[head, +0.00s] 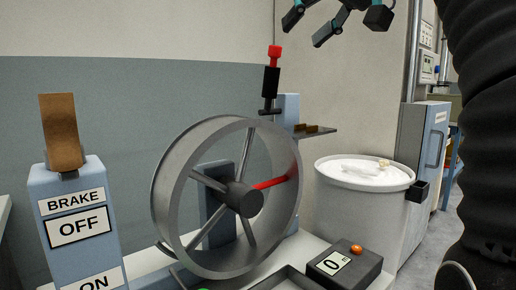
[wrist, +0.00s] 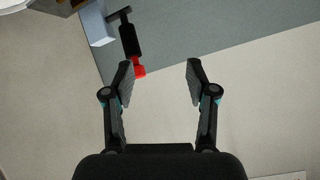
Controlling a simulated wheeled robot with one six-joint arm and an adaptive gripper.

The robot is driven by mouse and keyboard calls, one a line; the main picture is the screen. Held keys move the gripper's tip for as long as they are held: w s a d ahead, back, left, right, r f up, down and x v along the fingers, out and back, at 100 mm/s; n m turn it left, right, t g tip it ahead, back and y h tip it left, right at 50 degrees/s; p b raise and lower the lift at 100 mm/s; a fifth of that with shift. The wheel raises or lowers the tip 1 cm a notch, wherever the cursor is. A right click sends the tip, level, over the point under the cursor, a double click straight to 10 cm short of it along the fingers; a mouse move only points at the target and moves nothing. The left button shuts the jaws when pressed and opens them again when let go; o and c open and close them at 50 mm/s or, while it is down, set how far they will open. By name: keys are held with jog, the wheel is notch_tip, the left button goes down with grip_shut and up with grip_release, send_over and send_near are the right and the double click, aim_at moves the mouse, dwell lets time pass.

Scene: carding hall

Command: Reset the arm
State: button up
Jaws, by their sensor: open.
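My gripper (head: 338,22) shows at the top of the head view, partly cut off by the frame edge, high above the bench and to the right of the wheel. In the wrist view my gripper (wrist: 161,82) has its two fingers wide apart with nothing between them. A black handle with a red tip (head: 272,72) stands upright on a blue post, left of and below my gripper in the head view. The same handle (wrist: 130,42) shows beyond the left finger in the wrist view, apart from it as far as I can tell.
A grey spoked wheel (head: 165,195) with one red spoke stands on the bench. The brake box (head: 70,190) reading OFF is at left. A white drum (head: 335,215) with white contents, a blue cabinet (head: 424,150) and a counter reading 0 (head: 345,268) are at right.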

jog(key=s+d+f+m+g+h, duration=0.1)
jog(key=s+f, duration=0.5)
jog(key=f, duration=1.1)
jog(key=s+d+f+m+g+h, duration=0.1)
jog(key=s+d+f+h, duration=0.3)
jog(key=f, duration=1.4)
jog(key=s+d+f+m+g+h, duration=0.1)
jog(key=s+f, duration=0.6)
jog(key=f, duration=1)
jog(key=shift+s+d+f+m+g+h, duration=0.35)
jog(key=shift+d+m+h, duration=0.15)
jog(key=shift+d+h, duration=0.2)
jog(key=shift+w, duration=0.1)
